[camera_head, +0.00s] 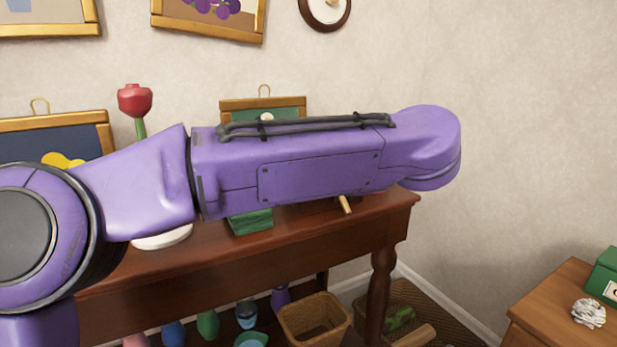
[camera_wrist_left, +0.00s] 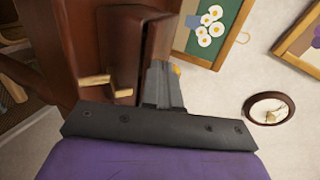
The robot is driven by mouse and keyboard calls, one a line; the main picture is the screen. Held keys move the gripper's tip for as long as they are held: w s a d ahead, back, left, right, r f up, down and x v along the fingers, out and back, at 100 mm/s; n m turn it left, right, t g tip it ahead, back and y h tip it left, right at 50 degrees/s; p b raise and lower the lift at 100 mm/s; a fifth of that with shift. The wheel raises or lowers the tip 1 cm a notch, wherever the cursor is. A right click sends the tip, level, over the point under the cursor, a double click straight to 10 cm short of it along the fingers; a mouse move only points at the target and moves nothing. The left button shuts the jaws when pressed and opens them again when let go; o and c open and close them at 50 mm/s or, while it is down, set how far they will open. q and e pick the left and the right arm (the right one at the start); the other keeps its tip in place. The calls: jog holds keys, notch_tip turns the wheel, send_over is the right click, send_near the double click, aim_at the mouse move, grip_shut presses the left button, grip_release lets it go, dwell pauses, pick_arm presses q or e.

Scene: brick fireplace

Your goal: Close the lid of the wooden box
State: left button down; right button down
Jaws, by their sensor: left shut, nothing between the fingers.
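The dark brown wooden box (camera_wrist_left: 122,40) shows in the left wrist view, sideways, on the brown table. In the head view only a small part of the box (camera_head: 318,207) shows below my arm; the rest is hidden. I cannot tell clearly how far its lid stands open. My left gripper (camera_wrist_left: 163,86) is shut and empty, with its fingers right beside the box's edge; I cannot tell whether they touch. In the head view my purple left arm crosses the picture and the gripper itself does not show. My right gripper is not in view.
On the table (camera_head: 290,228) stand a red flower (camera_head: 135,100) and a framed picture (camera_head: 262,104) behind my arm. A light wooden stick (camera_head: 345,204) juts near the box. Vases and a wicker basket (camera_head: 315,320) are below. A side table (camera_head: 560,305) stands at right.

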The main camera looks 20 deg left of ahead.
pick_arm(q)
jog(key=shift+d+f+b, duration=0.1)
jog(key=shift+f+b, duration=0.3)
jog(key=shift+s, duration=0.1)
